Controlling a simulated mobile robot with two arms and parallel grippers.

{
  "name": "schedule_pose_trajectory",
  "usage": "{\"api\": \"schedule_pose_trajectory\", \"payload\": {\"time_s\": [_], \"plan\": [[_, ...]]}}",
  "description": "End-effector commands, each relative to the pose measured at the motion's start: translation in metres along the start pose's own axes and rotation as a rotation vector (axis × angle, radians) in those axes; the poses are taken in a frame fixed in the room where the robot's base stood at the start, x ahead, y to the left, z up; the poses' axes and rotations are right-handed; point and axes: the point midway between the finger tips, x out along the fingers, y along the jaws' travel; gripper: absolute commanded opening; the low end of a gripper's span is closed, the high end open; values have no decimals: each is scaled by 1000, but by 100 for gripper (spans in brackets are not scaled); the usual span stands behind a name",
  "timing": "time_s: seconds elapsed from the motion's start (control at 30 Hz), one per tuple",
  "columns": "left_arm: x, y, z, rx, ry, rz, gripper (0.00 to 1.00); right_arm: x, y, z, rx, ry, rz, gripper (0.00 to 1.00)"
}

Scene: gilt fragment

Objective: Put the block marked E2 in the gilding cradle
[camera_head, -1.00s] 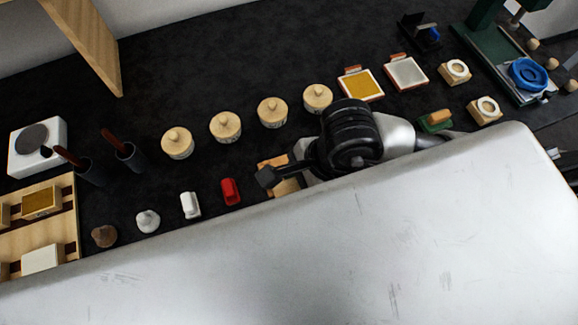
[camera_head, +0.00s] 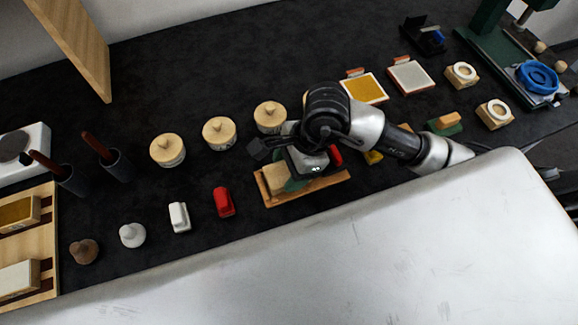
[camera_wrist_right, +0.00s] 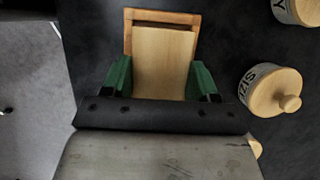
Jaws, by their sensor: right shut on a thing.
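A pale wooden block (camera_head: 275,180) is between the green fingers of my right gripper (camera_head: 288,179), which is shut on it. In the right wrist view the block (camera_wrist_right: 162,62) fills the space between the fingers of the right gripper (camera_wrist_right: 160,78). No E2 mark shows on the visible face. The block is inside or just over a shallow wooden tray that looks like the gilding cradle (camera_head: 318,189), with its rim also in the wrist view (camera_wrist_right: 163,16). I cannot tell whether the block rests on the cradle floor. My left gripper is not in view.
Lidded round pots (camera_head: 219,133) stand behind the cradle. A red piece (camera_head: 223,202), a white piece (camera_head: 179,217) and knobbed pieces lie to its left. A wooden rack (camera_head: 48,245) holds blocks at far left. Gold and grey pads (camera_head: 411,75) lie behind right.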

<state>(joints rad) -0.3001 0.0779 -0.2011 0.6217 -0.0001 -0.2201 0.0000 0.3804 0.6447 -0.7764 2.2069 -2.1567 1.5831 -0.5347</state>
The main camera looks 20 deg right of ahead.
Motion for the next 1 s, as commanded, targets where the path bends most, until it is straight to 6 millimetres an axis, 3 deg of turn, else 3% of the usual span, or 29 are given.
{"api": "schedule_pose_trajectory", "payload": {"time_s": [0.43, 0.47, 0.6, 1.0], "plan": [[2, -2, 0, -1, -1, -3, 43, 12, 0, -5, -2, 0, -2, 31], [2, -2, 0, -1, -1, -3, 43, 12, 0, -5, -2, 0, -2, 60], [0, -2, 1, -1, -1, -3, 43, 11, 0, -5, -1, 1, -2, 82], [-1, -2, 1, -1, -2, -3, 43, 5, -1, -4, -2, 1, -5, 84]]}}
